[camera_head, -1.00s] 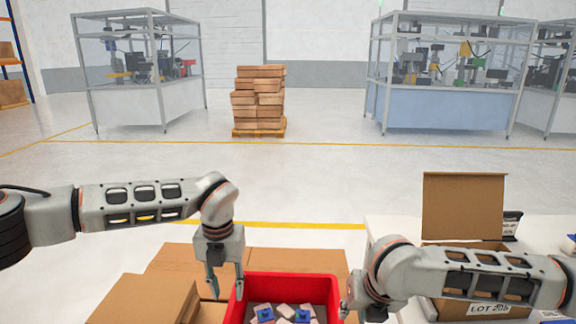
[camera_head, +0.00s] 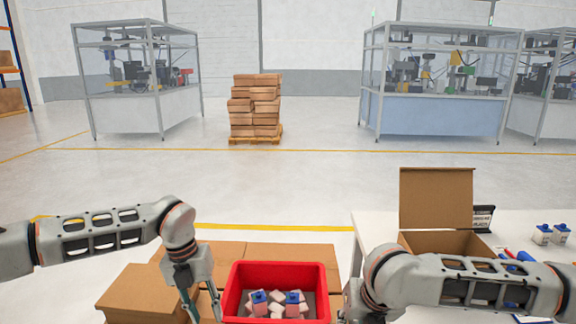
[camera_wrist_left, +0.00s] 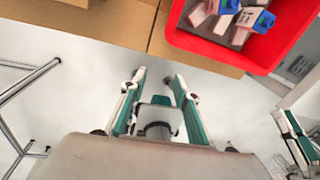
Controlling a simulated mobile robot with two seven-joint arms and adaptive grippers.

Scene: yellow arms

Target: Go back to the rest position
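My left gripper (camera_head: 203,303) points down just left of the red crate, above the brown boxes. In the left wrist view its two fingers (camera_wrist_left: 154,85) stand apart with nothing between them. The red crate (camera_head: 239,285) holds several small cartons, some with blue caps (camera_head: 292,297); it also shows in the left wrist view (camera_wrist_left: 204,46). My right arm reaches in from the right. Its gripper sits by the crate's right side at the bottom edge of the head view, and its fingertips are not clear there. Finger parts at the right edge of the left wrist view stand apart.
Closed brown boxes (camera_head: 145,291) lie left of and behind the crate. A white table (camera_head: 370,233) at the right bears an open cardboard box (camera_head: 436,198) and small bottles (camera_head: 543,235). Glass-walled machine cells and a pallet of boxes (camera_head: 255,108) stand far back.

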